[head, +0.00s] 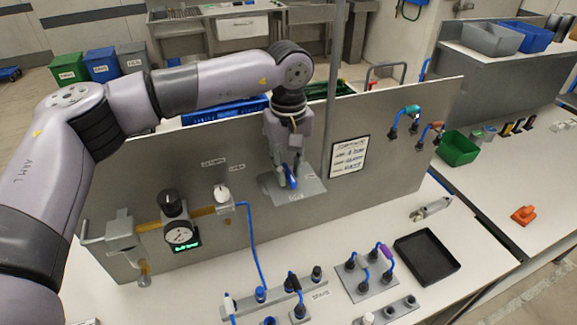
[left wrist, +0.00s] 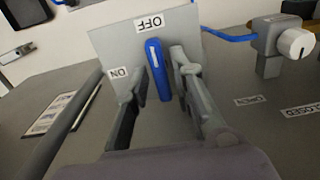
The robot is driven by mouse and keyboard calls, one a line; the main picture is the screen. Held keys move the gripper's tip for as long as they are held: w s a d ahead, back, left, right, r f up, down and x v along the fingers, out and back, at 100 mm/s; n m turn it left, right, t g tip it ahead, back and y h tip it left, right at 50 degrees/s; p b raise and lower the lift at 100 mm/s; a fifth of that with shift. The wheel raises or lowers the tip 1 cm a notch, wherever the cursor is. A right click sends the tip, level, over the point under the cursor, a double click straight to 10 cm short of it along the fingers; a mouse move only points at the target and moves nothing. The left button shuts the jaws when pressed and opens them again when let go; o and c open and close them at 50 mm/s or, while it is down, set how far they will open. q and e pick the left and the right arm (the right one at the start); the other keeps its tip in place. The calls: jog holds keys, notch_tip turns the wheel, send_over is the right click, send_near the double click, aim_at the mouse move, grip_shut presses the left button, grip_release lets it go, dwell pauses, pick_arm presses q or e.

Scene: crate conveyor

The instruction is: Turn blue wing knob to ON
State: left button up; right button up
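The blue wing knob (left wrist: 157,72) is on a grey plate (left wrist: 108,46) on the upright panel. An OFF label (left wrist: 149,22) is at the knob's upper end in the left wrist view, and an ON label (left wrist: 118,72) is to its left. The knob's long side lines up with OFF. My left gripper (left wrist: 160,78) has a finger on each side of the knob, with a gap on the left and a smaller one on the right. In the head view the knob (head: 291,178) shows partly below my left gripper (head: 287,172). My right gripper is out of view.
A white knob (head: 222,194) with a blue hose and a pressure gauge (head: 180,234) are on the panel's left. A paper sign (head: 349,157) is to the right of the plate. Hose fittings and a black tray (head: 427,257) are on the bench below.

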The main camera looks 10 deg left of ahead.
pick_arm(q)
grip_shut()
dwell(0.3)
jog(key=n+b, duration=0.3)
jog(key=shift+f, duration=0.15)
jog(key=n+b, duration=0.3)
jog(key=n, duration=0.1)
jog(key=shift+n+b, duration=0.3)
jog(key=n+b, duration=0.2)
jog(key=n, duration=0.2)
jog(key=shift+r+n+b, duration=0.15)
jog(key=shift+n+b, duration=0.25)
jog(key=shift+n, duration=0.8)
jog(key=shift+r+n+b, duration=0.1)
jog(key=shift+n+b, duration=0.25)
jog(key=shift+n, duration=0.85)
